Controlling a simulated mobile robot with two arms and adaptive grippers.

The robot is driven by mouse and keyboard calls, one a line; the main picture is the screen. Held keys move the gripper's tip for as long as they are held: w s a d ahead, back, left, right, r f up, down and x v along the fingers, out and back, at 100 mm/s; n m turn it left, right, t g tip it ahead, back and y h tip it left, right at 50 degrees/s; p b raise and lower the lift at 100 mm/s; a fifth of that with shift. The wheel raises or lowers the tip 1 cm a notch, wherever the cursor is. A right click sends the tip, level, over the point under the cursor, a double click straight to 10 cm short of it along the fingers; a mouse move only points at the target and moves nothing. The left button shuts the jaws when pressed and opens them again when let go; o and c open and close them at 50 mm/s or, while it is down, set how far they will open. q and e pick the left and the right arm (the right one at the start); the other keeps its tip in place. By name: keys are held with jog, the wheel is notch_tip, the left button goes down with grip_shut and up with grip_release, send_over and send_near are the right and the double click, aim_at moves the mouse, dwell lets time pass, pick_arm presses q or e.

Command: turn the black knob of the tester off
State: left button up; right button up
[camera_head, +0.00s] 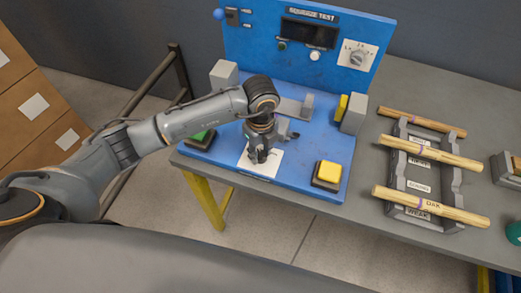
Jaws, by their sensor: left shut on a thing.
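The blue tester has a base plate (310,187) on the table and an upright panel (262,47) marked "SQUEEZE TEST". My left gripper (259,155) points down over a white label plate (270,168) near the base's front edge. It is shut on the black knob there; the fingers hide most of the knob, and its setting cannot be read. The panel also carries a grey dial (357,57), a dark display (309,34), a white button (315,56) and a blue-balled lever (219,14). My right gripper is not in view.
A yellow button (329,172) stands right of my gripper, a green button (200,137) to its left under my arm. Grey clamp blocks (354,114) stand behind. A grey rack (449,212) with turned wooden sticks (432,152) is at the right. Cardboard boxes (33,104) stand at the left.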

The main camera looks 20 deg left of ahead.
aim_at(260, 152)
pick_arm(q)
jog(key=o, duration=1.2)
jog(key=shift+c, duration=0.2)
notch_tip(260, 152, up, 12)
